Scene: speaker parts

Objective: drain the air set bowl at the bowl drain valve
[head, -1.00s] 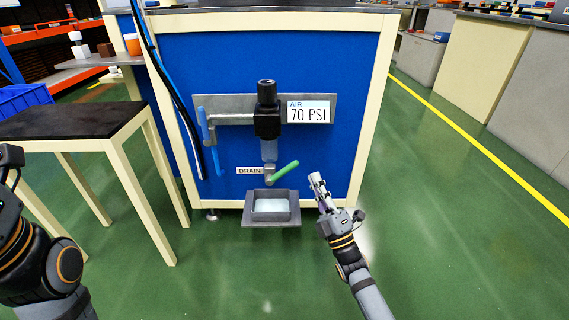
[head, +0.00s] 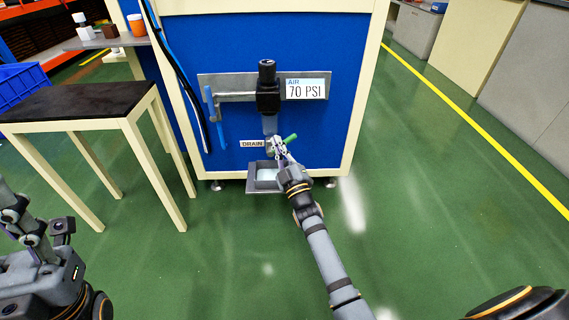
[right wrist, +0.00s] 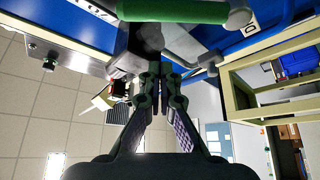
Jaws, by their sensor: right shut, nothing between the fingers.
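The clear grey air set bowl (head: 269,123) hangs under the black regulator on the blue panel. Below it is the drain valve with a green handle (head: 291,138), which slants up to the right. My right gripper (head: 279,147) is at the valve, overlapping part of the handle. In the right wrist view its fingers (right wrist: 158,85) are together and empty, with the green handle (right wrist: 185,12) across the view beyond the tips. I cannot tell whether they touch it. My left gripper (head: 22,222) is low at the left, partly cut off, away from the panel.
A grey catch tray (head: 252,184) sits under the valve, partly behind my right gripper. A DRAIN label (head: 252,143) and a 70 PSI sign (head: 307,89) are on the panel. A dark-topped table (head: 75,103) stands at left. The floor at right is clear.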

